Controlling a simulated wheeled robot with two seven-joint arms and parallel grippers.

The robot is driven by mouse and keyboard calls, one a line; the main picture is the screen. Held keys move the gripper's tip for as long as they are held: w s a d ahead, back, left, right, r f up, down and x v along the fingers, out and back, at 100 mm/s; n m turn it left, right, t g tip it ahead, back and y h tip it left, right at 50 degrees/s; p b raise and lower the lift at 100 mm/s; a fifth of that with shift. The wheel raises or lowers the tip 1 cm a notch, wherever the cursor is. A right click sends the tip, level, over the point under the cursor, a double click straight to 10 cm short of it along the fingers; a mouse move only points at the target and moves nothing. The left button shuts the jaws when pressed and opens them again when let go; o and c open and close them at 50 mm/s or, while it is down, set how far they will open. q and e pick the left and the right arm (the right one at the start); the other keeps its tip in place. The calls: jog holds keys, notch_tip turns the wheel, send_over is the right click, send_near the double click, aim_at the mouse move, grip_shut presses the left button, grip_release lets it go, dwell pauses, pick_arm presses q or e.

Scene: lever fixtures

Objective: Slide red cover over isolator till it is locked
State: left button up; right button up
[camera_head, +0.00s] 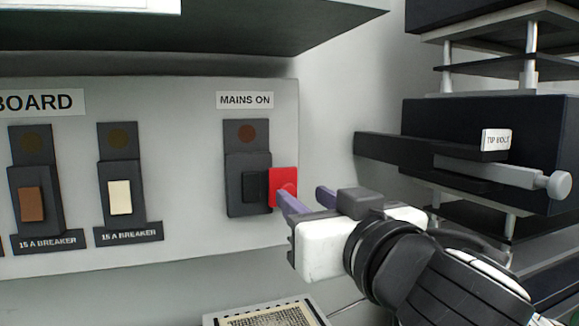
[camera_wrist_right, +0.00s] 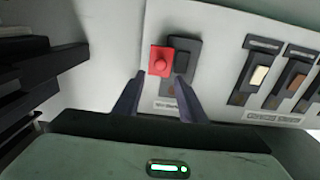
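The red cover (camera_head: 283,184) sits at the right edge of the black isolator (camera_head: 249,190), under the "MAINS ON" label. The isolator's dark switch face shows to the left of the cover. My right gripper (camera_head: 303,196) is open, with its purple-grey fingers reaching toward the cover from the right. In the right wrist view, the red cover (camera_wrist_right: 161,60) with its round knob lies beyond and between the two fingertips (camera_wrist_right: 158,85), beside the isolator (camera_wrist_right: 182,62). Whether a fingertip touches the cover is unclear. My left gripper is out of view.
Two breakers, one with a brown switch (camera_head: 32,204) and one with a cream switch (camera_head: 120,197), are left on the panel (camera_head: 190,200). A dark shelf (camera_head: 200,35) overhangs above. A black rack with a bolt (camera_head: 490,172) stands at right. A grille box (camera_head: 265,314) is below.

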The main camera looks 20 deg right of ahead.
aim_at(289, 188)
jog(key=w, duration=0.6)
jog(key=shift+w+a+f, duration=0.1)
jog(key=shift+w, duration=0.15)
jog(key=shift+c, duration=0.3)
grip_shut()
